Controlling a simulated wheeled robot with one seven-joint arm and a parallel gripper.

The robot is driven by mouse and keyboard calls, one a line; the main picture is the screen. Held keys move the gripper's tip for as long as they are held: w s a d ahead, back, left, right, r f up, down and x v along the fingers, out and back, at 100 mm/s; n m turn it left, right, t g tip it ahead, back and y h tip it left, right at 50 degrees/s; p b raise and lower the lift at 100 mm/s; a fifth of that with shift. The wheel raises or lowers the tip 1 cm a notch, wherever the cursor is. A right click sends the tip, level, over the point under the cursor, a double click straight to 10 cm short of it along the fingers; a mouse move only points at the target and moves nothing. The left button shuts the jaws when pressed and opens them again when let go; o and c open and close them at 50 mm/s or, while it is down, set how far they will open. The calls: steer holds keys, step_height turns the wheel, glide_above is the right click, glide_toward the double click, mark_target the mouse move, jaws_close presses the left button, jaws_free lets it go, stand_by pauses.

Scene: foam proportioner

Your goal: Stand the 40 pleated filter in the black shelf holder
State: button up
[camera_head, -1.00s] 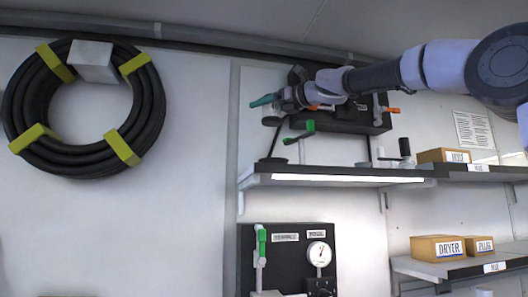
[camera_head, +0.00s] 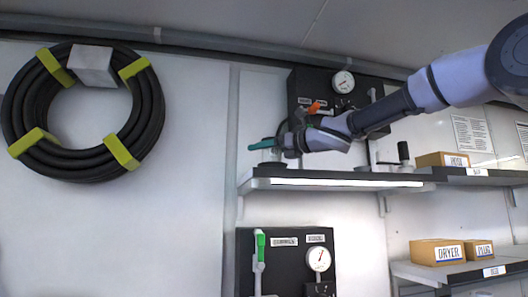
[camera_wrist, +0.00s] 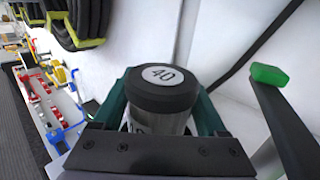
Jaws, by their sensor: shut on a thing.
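The 40 pleated filter has a black cap marked 40 (camera_wrist: 163,88) and a grey body below it. In the wrist view, my gripper (camera_wrist: 162,108) has its teal fingers on both sides of the filter and is shut on it. In the head view, my gripper (camera_head: 268,146) is low over the left end of the upper shelf. The black shelf holder (camera_head: 272,165) shows as a low dark shape on that shelf, just below my gripper. The filter's lower end is hidden, so I cannot tell whether it touches the holder.
A black panel with a gauge (camera_head: 343,82) stands behind my arm on the upper shelf (camera_head: 340,180). A green-tipped lever (camera_wrist: 270,75) is close to the right of my gripper in the wrist view. A coiled black hose (camera_head: 148,110) hangs at left.

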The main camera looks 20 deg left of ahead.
steer(key=o, duration=1.4)
steer(key=shift+w+a+f, duration=0.15)
steer(key=shift+f, duration=0.25)
steer(key=shift+c, duration=0.2)
steer(key=shift+r, duration=0.1)
steer(key=shift+s+d+r, duration=0.1)
steer(key=shift+s+d, duration=0.1)
steer(key=shift+d, duration=0.25)
steer(key=v, duration=1.1)
steer(key=shift+d, duration=0.1)
